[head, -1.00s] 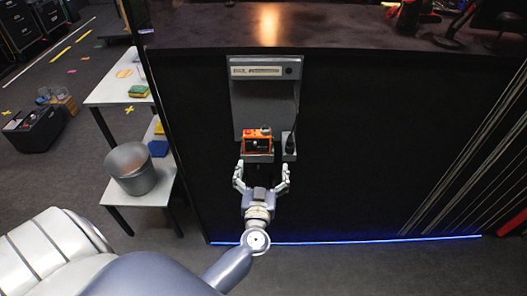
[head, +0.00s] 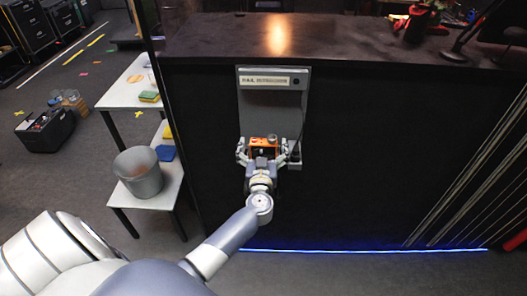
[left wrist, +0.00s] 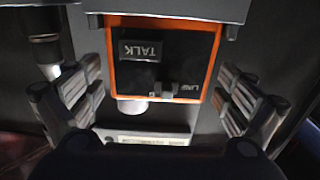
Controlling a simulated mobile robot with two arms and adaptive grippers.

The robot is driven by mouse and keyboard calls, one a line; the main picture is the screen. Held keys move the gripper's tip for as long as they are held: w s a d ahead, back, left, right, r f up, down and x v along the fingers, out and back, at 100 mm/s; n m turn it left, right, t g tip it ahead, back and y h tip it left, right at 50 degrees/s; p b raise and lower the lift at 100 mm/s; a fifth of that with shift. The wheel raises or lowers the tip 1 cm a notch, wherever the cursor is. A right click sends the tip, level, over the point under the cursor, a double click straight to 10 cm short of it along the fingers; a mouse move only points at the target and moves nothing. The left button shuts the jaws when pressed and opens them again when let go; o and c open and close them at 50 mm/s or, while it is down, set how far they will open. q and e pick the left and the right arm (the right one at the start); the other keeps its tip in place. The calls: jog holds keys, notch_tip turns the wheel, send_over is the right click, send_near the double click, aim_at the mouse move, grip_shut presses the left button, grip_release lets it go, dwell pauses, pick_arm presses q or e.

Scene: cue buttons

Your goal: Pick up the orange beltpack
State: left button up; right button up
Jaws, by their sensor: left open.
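The orange beltpack (head: 264,142) sits on a small shelf of the grey wall panel (head: 273,104) on the dark desk front. In the left wrist view, the beltpack (left wrist: 163,62) shows an orange frame, a black face, a TALK button and a small switch. My left gripper (head: 268,150) is open, with one finger on each side of the beltpack. In the left wrist view, gaps show between the fingers of the left gripper (left wrist: 165,95) and the beltpack's sides. My right gripper is not in view.
A dark handset-like item hangs in a holder (head: 295,155) just right of the beltpack. The desk top (head: 350,42) overhangs above. Open floor lies below.

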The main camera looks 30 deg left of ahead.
pick_arm(q)
jog(key=shift+w+a+f, duration=0.1)
jog(key=shift+w+a, duration=0.1)
jog(key=shift+w, duration=0.2)
jog(key=shift+s+d, duration=0.1)
jog(key=shift+c, duration=0.8)
jog(key=c, duration=1.2)
